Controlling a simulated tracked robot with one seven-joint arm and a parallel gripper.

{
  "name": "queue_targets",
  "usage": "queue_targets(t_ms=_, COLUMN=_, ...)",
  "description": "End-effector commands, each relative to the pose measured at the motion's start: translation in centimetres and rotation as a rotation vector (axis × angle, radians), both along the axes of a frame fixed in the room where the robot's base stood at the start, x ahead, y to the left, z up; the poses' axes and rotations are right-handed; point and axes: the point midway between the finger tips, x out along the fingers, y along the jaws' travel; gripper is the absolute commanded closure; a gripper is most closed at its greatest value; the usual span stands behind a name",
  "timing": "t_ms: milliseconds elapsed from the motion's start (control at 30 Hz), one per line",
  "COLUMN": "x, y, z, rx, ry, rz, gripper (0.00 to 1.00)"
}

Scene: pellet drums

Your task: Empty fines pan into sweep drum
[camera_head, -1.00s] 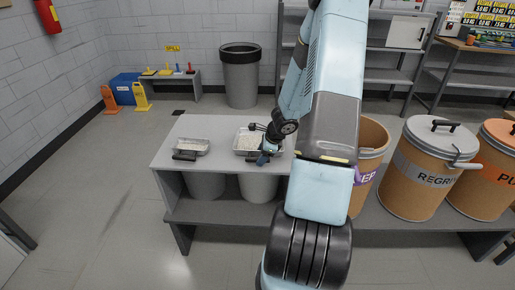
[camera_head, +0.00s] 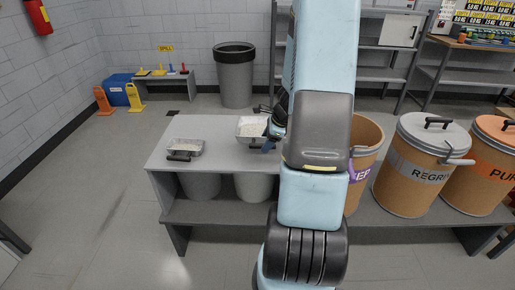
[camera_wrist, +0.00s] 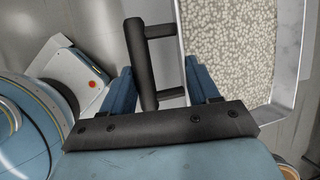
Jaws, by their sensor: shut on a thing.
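A metal pan (camera_head: 249,140) of pale pellets is at my gripper above the bench in the head view. In the wrist view the pan's rim (camera_wrist: 289,70) and dark handle (camera_wrist: 139,60) show, with the handle between my fingers. My gripper (camera_wrist: 160,82) is shut on that handle; it also shows in the head view (camera_head: 269,138), partly behind my arm. The pan looks about level, pellets inside. A second pan (camera_head: 201,152) with pale contents rests on the bench at left. The brown sweep drum (camera_head: 366,156), open, with a purple label ending "EP", stands right of my arm, partly hidden by it.
The grey bench (camera_head: 215,166) has bare top between the pans. Lidded drums marked REGR (camera_head: 405,180) and PU (camera_head: 478,180) stand right of the open drum. Grey bins (camera_head: 253,188) sit below the bench top. A grey bin (camera_head: 236,85) stands behind on clear floor.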

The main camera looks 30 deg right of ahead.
Motion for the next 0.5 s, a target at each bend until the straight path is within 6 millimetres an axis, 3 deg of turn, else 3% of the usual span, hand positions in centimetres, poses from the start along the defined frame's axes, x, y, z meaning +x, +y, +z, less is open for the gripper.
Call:
queue_targets(t_ms=300, x=-5.9, y=-2.7, z=3.2, rx=-0.002, ry=-0.001, rz=-0.003, gripper=0.95)
queue_targets(t_ms=500, x=-7.8, y=-3.5, z=4.1, rx=-0.002, ry=-0.001, rz=-0.001, gripper=0.95)
